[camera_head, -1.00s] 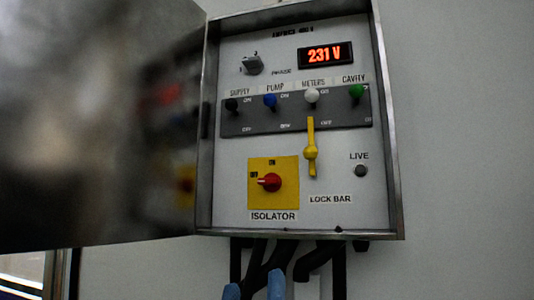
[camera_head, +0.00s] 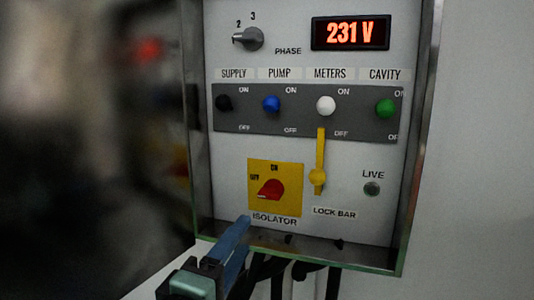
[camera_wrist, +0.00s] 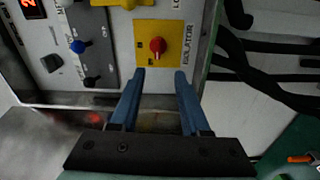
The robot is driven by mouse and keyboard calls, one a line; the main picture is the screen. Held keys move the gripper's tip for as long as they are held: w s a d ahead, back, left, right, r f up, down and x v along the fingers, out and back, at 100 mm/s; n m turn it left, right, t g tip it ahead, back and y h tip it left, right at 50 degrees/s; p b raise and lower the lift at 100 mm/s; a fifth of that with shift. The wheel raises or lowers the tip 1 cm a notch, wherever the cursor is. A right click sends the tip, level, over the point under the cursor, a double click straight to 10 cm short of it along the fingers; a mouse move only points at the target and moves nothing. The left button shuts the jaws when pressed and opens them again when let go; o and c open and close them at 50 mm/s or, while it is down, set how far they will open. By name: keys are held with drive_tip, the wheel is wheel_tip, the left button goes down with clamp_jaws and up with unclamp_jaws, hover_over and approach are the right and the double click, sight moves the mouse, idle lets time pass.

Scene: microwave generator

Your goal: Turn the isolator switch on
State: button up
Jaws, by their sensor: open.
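The isolator switch (camera_head: 271,189) is a red knob on a yellow plate (camera_head: 289,207) at the lower left of the panel. Its pale tip points left, on the OFF side; the ON mark is at the plate's top. My gripper (camera_head: 240,222) is at the lower left of the plate in the head view, its blue fingers reaching up toward the panel. In the wrist view my gripper (camera_wrist: 159,74) is open and empty. The red knob (camera_wrist: 158,45) lies ahead of the gap between the fingertips, apart from them.
A yellow lock bar (camera_head: 320,150) stands upright right of the isolator. Above are several toggles on a grey strip (camera_head: 300,122), a phase knob (camera_head: 250,39) and a 231 V display (camera_head: 350,33). The open door (camera_head: 120,150) fills the left. Dark cables (camera_wrist: 255,75) run below the box.

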sight(267, 197)
drive_tip(key=shift+n, duration=0.3)
drive_tip(key=p+x, duration=0.1)
drive_tip(key=x, duration=0.3)
drive_tip(key=p+x, duration=0.2)
drive_tip(key=x, duration=0.1)
drive_tip(key=p+x, duration=0.1)
drive_tip(key=x, duration=0.3)
drive_tip(key=shift+w+r+p, duration=0.35)
drive_tip(key=shift+r, duration=0.05)
drive_tip(key=shift+x, duration=0.8)
drive_tip(key=shift+d+f, duration=0.1)
clamp_jaws()
